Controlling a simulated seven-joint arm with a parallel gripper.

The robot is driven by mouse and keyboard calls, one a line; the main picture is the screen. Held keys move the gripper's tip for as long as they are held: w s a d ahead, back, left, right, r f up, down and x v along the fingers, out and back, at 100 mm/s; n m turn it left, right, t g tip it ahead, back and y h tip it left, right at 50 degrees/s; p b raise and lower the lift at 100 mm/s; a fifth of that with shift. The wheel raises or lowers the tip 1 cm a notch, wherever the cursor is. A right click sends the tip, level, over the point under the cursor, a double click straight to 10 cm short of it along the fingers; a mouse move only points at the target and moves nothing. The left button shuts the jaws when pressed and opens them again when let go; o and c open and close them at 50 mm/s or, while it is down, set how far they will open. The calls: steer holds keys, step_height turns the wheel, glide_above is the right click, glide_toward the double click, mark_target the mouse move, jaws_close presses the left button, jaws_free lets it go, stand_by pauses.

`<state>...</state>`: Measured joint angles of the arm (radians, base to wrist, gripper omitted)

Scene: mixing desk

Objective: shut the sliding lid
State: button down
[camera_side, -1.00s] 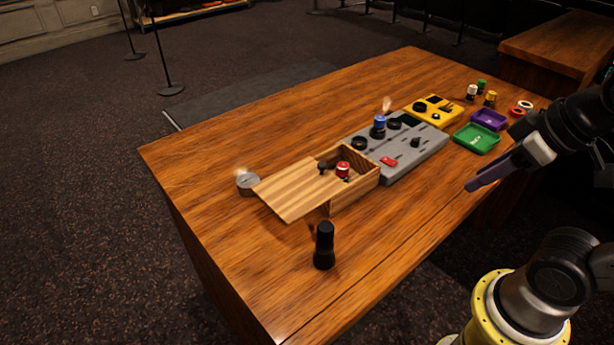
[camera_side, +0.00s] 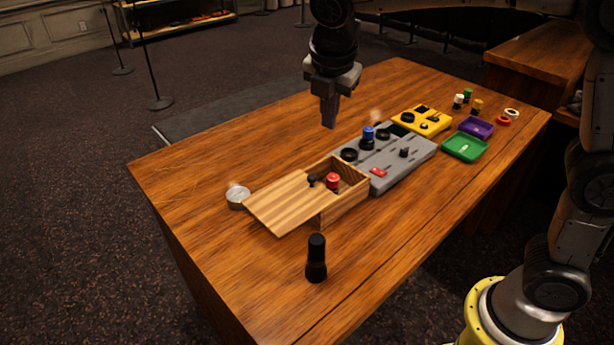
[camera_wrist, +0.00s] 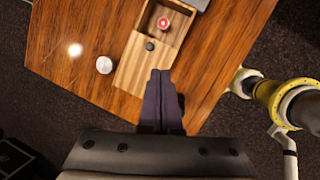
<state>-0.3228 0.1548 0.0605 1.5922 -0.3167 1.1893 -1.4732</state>
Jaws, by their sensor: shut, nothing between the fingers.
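The sliding lid (camera_side: 290,200) is a striped light-wood board. It sticks out to the left of its wooden box (camera_side: 345,204), leaving the box's right part open. In the wrist view the lid (camera_wrist: 138,67) lies below the open part of the box (camera_wrist: 176,20). My gripper (camera_side: 328,122) is shut and empty, pointing down above the table behind the box, apart from the lid. Its closed fingers also show in the wrist view (camera_wrist: 160,75).
A silver round tin (camera_side: 238,196) stands just beyond the lid's left end. A black cylinder (camera_side: 316,258) stands in front. A grey mixer (camera_side: 390,160) sits right beside the box, with a yellow device (camera_side: 422,120) and green tray (camera_side: 465,147) farther right. The table's left end is clear.

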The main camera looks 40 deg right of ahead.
steer(key=w+a+f+n, duration=0.1)
steer(key=w+a+f, duration=0.2)
steer(key=a+f, duration=0.15)
steer(key=g, duration=0.1)
glide_toward(310, 190)
steer(key=shift+n+h, duration=0.3)
steer(key=shift+n, duration=0.1)
steer(key=a+f, duration=0.1)
steer(key=f, duration=0.1)
steer(key=s+a+f, duration=0.1)
steer(key=f, duration=0.1)
steer(key=shift+a, duration=0.35)
steer(key=shift+w+d, duration=0.3)
steer(key=shift+d, duration=0.25)
steer(key=shift+w+d, duration=0.3)
steer(key=shift+d, duration=0.2)
steer(key=shift+w+d+f, duration=0.15)
steer(key=shift+w+d, duration=0.2)
steer(key=shift+d, duration=0.25)
steer(key=shift+d, duration=0.1)
steer(key=d, duration=1.2)
steer(key=shift+d, duration=0.35)
